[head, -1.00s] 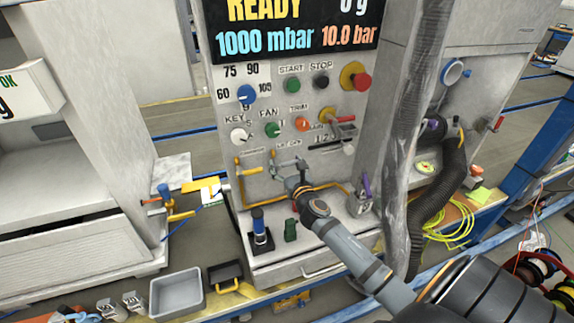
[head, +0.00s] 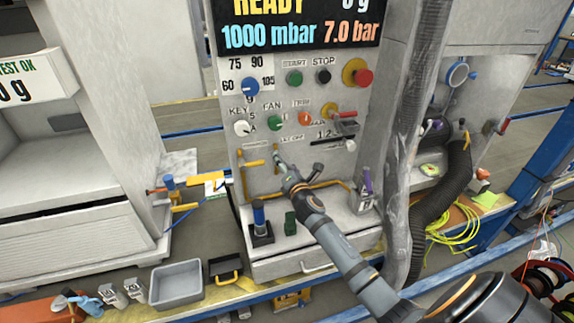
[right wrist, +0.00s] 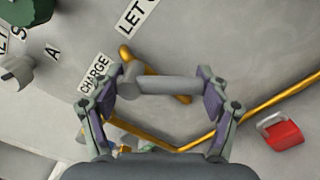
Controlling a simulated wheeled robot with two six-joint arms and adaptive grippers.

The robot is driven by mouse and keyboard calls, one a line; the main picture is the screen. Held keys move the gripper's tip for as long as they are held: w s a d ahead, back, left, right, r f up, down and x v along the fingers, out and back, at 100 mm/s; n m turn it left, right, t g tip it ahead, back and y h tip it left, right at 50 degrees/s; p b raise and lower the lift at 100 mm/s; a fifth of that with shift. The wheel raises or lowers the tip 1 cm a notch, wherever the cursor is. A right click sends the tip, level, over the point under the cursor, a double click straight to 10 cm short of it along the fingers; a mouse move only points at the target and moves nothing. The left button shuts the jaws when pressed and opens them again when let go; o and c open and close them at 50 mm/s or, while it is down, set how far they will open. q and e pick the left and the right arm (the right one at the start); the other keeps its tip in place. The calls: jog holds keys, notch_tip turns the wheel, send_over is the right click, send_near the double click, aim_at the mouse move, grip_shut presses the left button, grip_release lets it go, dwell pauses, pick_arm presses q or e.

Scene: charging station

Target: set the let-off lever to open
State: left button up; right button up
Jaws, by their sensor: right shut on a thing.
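The let-off lever (right wrist: 160,86) shows in the right wrist view as a grey bar across a short yellow pipe, below the "LET OFF" label (right wrist: 138,14). My right gripper (right wrist: 160,92) has a finger at each end of the bar and is shut on it. In the head view my right gripper (head: 282,163) reaches the lower front of the grey panel (head: 225,150), and its fingers largely hide the lever. The display (head: 298,30) reads 1000 mbar and 7.0 bar. My left gripper is not in view.
The charge lever (head: 253,164), yellow, is close on the left. Knobs and buttons sit above, including the green fan knob (head: 275,123). A blue-topped bottle (head: 260,222) and a green item (head: 290,223) stand on the ledge below. A grey hose (head: 408,140) hangs at right.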

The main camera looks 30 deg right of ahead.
jog(key=m, duration=0.1)
jog(key=m+b, duration=0.1)
jog(key=m, duration=0.1)
jog(key=a+m, duration=0.1)
jog(key=shift+w+f+m+b, duration=0.1)
jog(key=shift+f+m+b, duration=0.2)
jog(key=shift+f, duration=0.05)
jog(key=shift+w+a+f+m+b, duration=0.1)
jog(key=shift+a+m+b, duration=0.15)
jog(key=shift+m, duration=0.55)
jog(key=shift+a+m+b, duration=0.1)
jog(key=shift+m+b, duration=0.2)
jog(key=shift+m, duration=0.8)
jog(key=o, duration=1.7)
jog(key=v, duration=1.2)
